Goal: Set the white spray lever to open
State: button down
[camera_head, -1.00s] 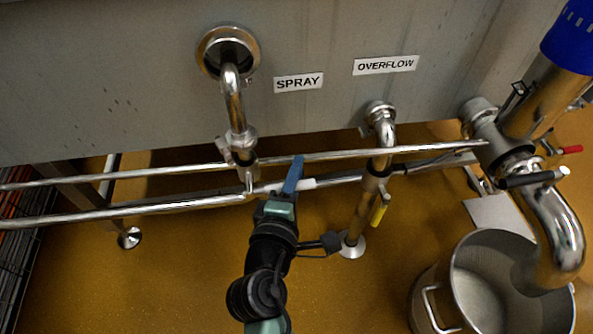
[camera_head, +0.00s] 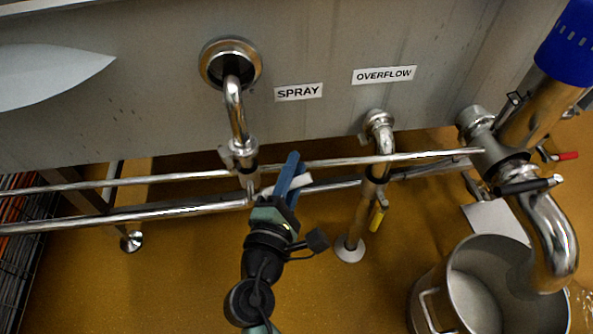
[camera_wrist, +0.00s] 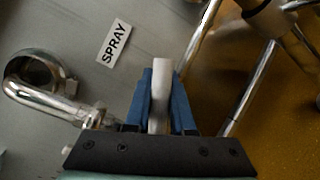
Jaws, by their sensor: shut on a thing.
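The white spray lever (camera_head: 302,184) sits on the steel pipe below the SPRAY label (camera_head: 298,92). In the head view it slants a little, with its right end higher. My gripper (camera_head: 288,178) has its blue fingers around the lever. The wrist view shows the lever (camera_wrist: 159,90) pinched between the two blue fingers of my gripper (camera_wrist: 160,100). The lever's pivot and the valve body are mostly hidden behind my gripper.
The spray pipe (camera_head: 235,105) rises left of my gripper. Horizontal rails (camera_head: 140,180) run behind it. The overflow pipe (camera_head: 362,212) with a yellow lever (camera_head: 379,217) stands to the right. A steel pot (camera_head: 428,277) is at lower right.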

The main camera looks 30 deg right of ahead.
jog(key=w+a+r+n+t, duration=0.1)
jog(key=a+r+n+t, duration=0.3)
jog(key=n, duration=0.5)
jog(key=shift+a+r+n+h, duration=0.15)
jog(key=shift+r+n+h, duration=0.15)
jog(key=shift+r, duration=0.05)
jog(key=shift+w, duration=0.1)
jog(key=c, duration=0.8)
grip_release()
jog(key=shift+o, duration=0.2)
jog(key=shift+r, duration=0.1)
